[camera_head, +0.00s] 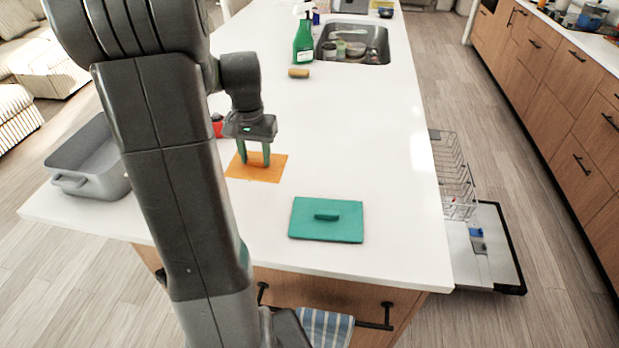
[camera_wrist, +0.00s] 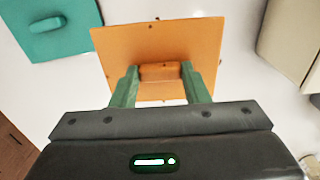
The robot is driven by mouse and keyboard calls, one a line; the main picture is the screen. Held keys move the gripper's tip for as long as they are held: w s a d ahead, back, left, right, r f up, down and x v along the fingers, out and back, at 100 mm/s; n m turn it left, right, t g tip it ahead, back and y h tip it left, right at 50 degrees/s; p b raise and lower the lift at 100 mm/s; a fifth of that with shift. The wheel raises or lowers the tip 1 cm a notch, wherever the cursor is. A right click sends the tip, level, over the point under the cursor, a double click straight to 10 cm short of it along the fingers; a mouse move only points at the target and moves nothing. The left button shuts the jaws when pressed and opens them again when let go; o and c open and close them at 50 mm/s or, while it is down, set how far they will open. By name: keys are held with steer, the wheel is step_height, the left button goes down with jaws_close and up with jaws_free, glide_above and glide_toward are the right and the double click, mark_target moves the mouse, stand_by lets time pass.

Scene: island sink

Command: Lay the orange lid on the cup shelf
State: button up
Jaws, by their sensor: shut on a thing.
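The orange lid (camera_head: 268,172) is a flat square plate with a raised handle, at or just above the white island top. My gripper (camera_head: 254,162) points down at it, its two green fingers closed on the handle. In the wrist view my gripper (camera_wrist: 162,76) has one finger on each side of the handle of the orange lid (camera_wrist: 150,40). I cannot tell if the lid touches the counter. The cup shelf cannot be made out for certain; a wire dish rack (camera_head: 453,178) shows at the island's right side, above an open dishwasher door (camera_head: 487,265).
A teal lid (camera_head: 326,220) lies on the counter right of the orange one. A grey bin (camera_head: 92,165) stands at the left edge. A sink (camera_head: 352,42), a green spray bottle (camera_head: 303,40) and a tan roll (camera_head: 299,73) are farther back. The counter's middle is clear.

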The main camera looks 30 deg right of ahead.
step_height(320, 180, down, 10)
steer(key=shift+r+p, duration=0.1)
steer(key=shift+p, duration=0.45)
steer(key=o, duration=0.9)
steer(key=shift+o, duration=0.2)
